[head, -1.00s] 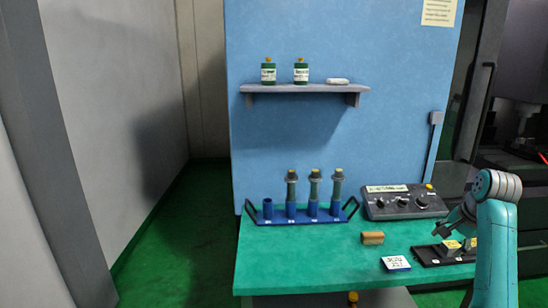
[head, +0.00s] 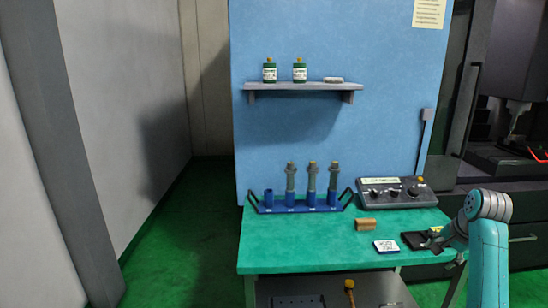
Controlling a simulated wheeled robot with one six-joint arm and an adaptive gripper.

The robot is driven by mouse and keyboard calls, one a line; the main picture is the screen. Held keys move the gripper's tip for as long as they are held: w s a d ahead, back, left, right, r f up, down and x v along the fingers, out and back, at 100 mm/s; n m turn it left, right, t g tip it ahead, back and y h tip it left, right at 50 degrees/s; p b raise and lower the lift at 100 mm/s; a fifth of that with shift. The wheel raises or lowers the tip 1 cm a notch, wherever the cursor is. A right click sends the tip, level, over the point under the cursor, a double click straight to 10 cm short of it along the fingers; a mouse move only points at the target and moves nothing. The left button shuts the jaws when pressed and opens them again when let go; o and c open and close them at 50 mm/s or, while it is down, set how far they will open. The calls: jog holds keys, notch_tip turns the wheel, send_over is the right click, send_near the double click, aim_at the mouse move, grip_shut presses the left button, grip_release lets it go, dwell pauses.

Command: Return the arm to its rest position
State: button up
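My gripper (head: 434,241) is dark and small, at the right end of the green bench (head: 300,250), over or beside a black tray (head: 412,241). The arm hides most of the tray's right side. A small yellow patch shows by the gripper. I cannot make out the fingers, whether they are open or shut, or whether they hold anything.
A blue rack (head: 300,208) with several holders, a control box (head: 395,192), a brown block (head: 365,224) and a white card (head: 386,246) are on the bench. A shelf (head: 303,87) with bottles hangs above. The floor at left is clear.

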jog(key=s+a+f+n+t, duration=0.15)
jog(key=a+f, duration=0.35)
jog(key=f, duration=0.9)
jog(key=s+a+f+n+t+h, duration=0.1)
jog(key=s+a+f+n, duration=0.1)
jog(key=s+a+f, duration=0.65)
jog(key=s+a+f+n+t, duration=0.2)
jog(key=s+a+f, duration=0.4)
jog(key=s+f, duration=0.5)
jog(key=s+a+r+n+t, duration=0.1)
jog(key=s+a+r+n, duration=0.15)
jog(key=s, duration=0.85)
jog(key=s+a+r+n+t, duration=0.15)
jog(key=s+a, duration=0.25)
jog(key=s, duration=0.7)
jog(key=s+a+r+n+t+y, duration=0.1)
jog(key=s+a+r+n+t, duration=0.1)
jog(key=s+r, duration=1.2)
notch_tip(320, 180, up, 2)
jog(key=shift+s+a+r+n+t, duration=0.1)
jog(key=shift+s+a+n+t, duration=0.3)
jog(key=shift+n, duration=0.25)
jog(key=shift+w, duration=0.1)
jog(key=shift+c, duration=0.2)
